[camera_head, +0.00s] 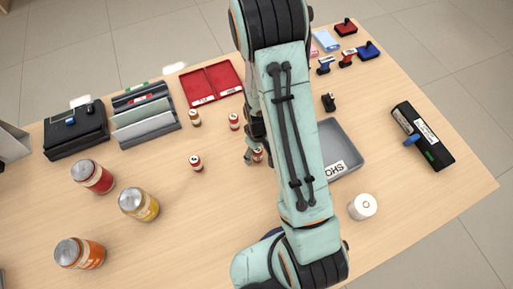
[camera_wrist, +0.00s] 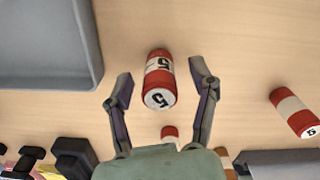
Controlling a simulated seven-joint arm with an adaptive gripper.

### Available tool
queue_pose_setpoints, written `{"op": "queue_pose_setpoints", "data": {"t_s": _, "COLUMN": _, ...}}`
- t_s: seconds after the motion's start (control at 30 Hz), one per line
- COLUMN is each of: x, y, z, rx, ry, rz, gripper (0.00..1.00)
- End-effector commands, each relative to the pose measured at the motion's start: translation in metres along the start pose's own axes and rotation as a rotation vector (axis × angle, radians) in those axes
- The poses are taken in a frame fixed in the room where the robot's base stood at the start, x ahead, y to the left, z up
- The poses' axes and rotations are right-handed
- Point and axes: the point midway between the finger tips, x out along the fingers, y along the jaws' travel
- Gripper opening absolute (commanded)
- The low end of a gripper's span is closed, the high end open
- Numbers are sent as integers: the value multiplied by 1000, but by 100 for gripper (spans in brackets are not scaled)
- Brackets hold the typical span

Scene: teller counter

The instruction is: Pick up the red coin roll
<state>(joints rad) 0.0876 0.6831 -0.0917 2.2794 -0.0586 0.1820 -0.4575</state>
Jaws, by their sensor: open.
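A red and white coin roll marked 5 (camera_wrist: 160,72) stands between the spread fingers of my gripper (camera_wrist: 160,90) in the wrist view, with a gap on each side. In the head view this roll (camera_head: 257,155) is partly hidden by my gripper (camera_head: 252,152). My gripper is open and holds nothing. A second red and white roll (camera_wrist: 294,112) is at the right of the wrist view. A third red roll (camera_wrist: 169,132) shows partly above my gripper's body. In the head view other red rolls (camera_head: 196,163) (camera_head: 234,121) stand on the wooden counter.
A brownish roll (camera_head: 194,118) stands near the red tray (camera_head: 211,84). A grey bin (camera_head: 345,142) lies right of my arm and shows at the wrist view's upper left (camera_wrist: 45,78). Several jars (camera_head: 138,204) stand at left. A white paper roll (camera_head: 362,206) is at lower right.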

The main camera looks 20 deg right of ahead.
Motion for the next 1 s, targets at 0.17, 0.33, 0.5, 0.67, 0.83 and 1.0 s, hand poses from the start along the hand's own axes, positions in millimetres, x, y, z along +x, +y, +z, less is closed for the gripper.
{"op": "queue_pose_setpoints", "data": {"t_s": 0.17, "x": 14, "y": 0, "z": 0, "rx": 0, "ry": 0, "rz": 0, "gripper": 59}}
{"op": "queue_pose_setpoints", "data": {"t_s": 0.33, "x": 15, "y": 0, "z": 0, "rx": 0, "ry": 2, "rz": 0, "gripper": 59}}
{"op": "queue_pose_setpoints", "data": {"t_s": 0.5, "x": 15, "y": 0, "z": 0, "rx": 0, "ry": 1, "rz": 0, "gripper": 30}}
{"op": "queue_pose_setpoints", "data": {"t_s": 0.67, "x": 15, "y": 0, "z": 0, "rx": 0, "ry": 1, "rz": 0, "gripper": 0}}
{"op": "queue_pose_setpoints", "data": {"t_s": 0.83, "x": 15, "y": 0, "z": 0, "rx": 0, "ry": 1, "rz": 0, "gripper": 0}}
{"op": "queue_pose_setpoints", "data": {"t_s": 1.0, "x": 12, "y": 0, "z": -1, "rx": 0, "ry": 3, "rz": 1, "gripper": 0}}
